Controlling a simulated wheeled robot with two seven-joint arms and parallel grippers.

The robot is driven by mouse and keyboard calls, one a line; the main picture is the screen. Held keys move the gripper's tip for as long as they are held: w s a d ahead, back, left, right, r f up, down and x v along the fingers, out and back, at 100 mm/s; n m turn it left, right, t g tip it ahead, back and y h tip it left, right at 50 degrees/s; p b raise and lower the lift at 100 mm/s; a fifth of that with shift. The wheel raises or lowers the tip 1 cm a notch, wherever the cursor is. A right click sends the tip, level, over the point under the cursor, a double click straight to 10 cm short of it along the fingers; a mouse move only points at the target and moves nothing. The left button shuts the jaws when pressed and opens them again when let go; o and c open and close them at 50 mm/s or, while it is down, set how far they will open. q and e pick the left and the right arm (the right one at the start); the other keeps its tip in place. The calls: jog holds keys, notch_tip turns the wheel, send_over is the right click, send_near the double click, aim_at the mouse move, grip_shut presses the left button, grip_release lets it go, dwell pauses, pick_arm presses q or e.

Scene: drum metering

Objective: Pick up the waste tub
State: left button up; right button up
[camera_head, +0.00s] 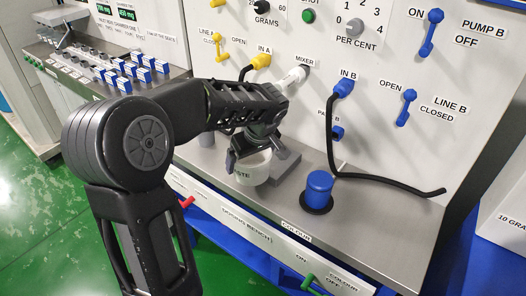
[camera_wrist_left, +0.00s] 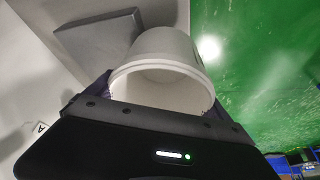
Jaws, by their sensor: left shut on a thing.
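The waste tub is a white round tub (camera_head: 252,172) with "WASTE" lettering, partly hidden by my gripper in the head view. It stands at or just above the steel dosing bench; I cannot tell whether it touches it. My left gripper (camera_head: 249,153) is shut on the tub near its rim. In the left wrist view the tub (camera_wrist_left: 165,62) fills the space between the fingers (camera_wrist_left: 160,92), and its opening faces the camera. My right gripper is not in view.
A grey block (camera_head: 286,162) is just right of the tub. The bench's front edge (camera_head: 235,210) is close to the tub. Blue-and-white boxes (camera_head: 130,70) stand at left.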

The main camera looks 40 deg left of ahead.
pick_arm(q)
jog(key=s+b, duration=0.1)
jog(key=s, duration=0.7)
jog(key=shift+d, duration=0.1)
